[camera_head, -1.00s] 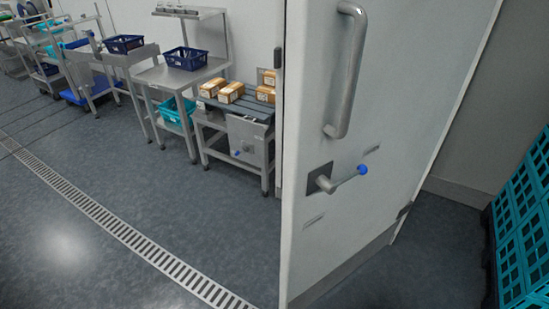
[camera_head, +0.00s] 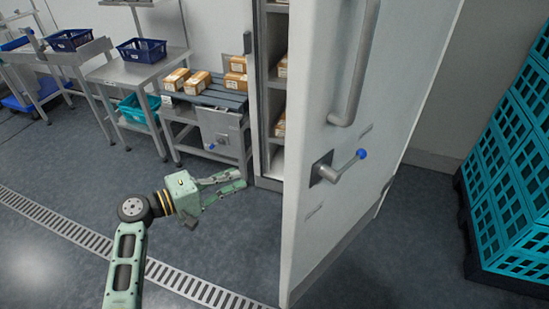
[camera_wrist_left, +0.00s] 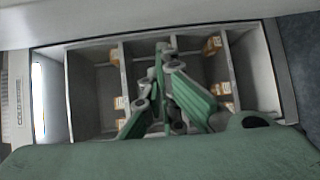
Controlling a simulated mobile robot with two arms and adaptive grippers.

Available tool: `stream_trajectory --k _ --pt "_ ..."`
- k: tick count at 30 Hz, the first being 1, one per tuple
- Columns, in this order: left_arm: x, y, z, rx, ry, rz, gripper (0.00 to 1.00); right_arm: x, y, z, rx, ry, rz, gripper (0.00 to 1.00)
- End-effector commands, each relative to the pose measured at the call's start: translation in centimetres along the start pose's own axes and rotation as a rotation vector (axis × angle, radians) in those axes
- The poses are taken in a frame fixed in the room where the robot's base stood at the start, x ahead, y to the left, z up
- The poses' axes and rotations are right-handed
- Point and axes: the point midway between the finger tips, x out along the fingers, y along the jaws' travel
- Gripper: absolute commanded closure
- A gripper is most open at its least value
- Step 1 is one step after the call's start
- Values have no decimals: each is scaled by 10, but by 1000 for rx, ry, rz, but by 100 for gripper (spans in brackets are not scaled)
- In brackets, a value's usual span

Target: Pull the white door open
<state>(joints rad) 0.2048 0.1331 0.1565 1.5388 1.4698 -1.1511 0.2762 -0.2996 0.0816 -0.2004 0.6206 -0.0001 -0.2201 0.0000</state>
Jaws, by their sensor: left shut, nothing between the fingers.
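The white door (camera_head: 335,110) stands ajar, its free edge toward me. A long bar handle (camera_head: 357,65) and a lever with a blue knob (camera_head: 338,168) are on its face. Through the gap left of the door, a cabinet with shelves (camera_head: 277,97) and several boxes shows. My left gripper (camera_head: 243,179) is shut and empty, in front of the gap and left of the door edge, apart from the door in the picture. In the left wrist view, the gripper (camera_wrist_left: 165,60) points at the open shelved cabinet (camera_wrist_left: 92,58). My right gripper is not in view.
A steel bench (camera_head: 190,112) with several brown boxes stands left of the cabinet. Farther left are a table with a blue crate (camera_head: 141,50) and trolleys. Stacked teal crates (camera_head: 505,170) stand at right. The floor around the drain grate (camera_head: 70,232) is clear.

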Motion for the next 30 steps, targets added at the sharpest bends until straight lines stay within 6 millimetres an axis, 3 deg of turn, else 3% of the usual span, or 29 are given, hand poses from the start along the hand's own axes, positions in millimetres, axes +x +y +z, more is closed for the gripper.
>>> stream_trajectory --k 1,3,6,11,22,30 --pt "-3 22 2 11 -22 43 100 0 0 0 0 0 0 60" --pt "-5 42 6 19 -45 81 100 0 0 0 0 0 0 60" --pt "-3 54 8 21 -58 103 100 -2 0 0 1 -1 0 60" --pt "17 59 10 19 -59 106 100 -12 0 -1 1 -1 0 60" --pt "95 66 14 18 -58 102 100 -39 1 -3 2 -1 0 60" --pt "99 63 48 20 -56 100 100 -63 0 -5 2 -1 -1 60"
